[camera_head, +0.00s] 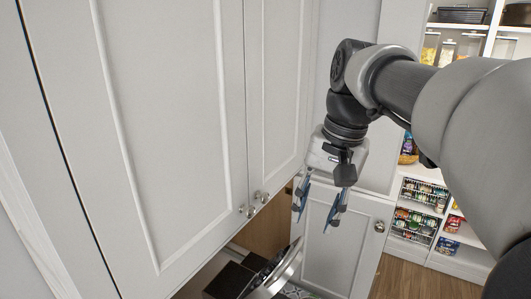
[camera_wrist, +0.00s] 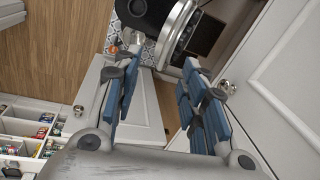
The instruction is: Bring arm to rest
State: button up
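My arm reaches in from the right in the head view and bends down to my gripper (camera_head: 319,207), which points downward in front of the white cabinets. Its two blue-padded fingers stand apart with nothing between them. In the wrist view my gripper (camera_wrist: 160,95) also shows open and empty, with a clear gap between the blue pads. Below the fingers, a round metal-rimmed item (camera_head: 275,272) is partly cut off by the frame edge. In the wrist view this metal-rimmed item (camera_wrist: 177,32) lies beyond the fingertips, apart from them.
A tall white cabinet door (camera_head: 165,130) with round knobs fills the left, close to my gripper. A lower white door (camera_head: 340,245) stands behind the fingers. Pantry shelves (camera_head: 425,210) with jars and cans stand at the right. Wooden floor (camera_head: 415,280) is bare below.

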jog(key=s+f+n+t+b, duration=0.1)
jog(key=s+f+b, duration=0.5)
jog(key=f, duration=0.7)
jog(key=s+f+n+t+h+b, duration=0.1)
jog(key=s+f+n+b, duration=0.1)
jog(key=s+f+b, duration=0.4)
jog(key=s+d+f+n+t+b, duration=0.1)
jog(key=s+f+n+b, duration=0.1)
jog(key=s+f+b, duration=0.5)
notch_tip(320, 180, down, 14)
jog(key=b, duration=0.6)
jog(key=shift+f+t+h, duration=0.15)
jog(key=shift+t+h, duration=0.15)
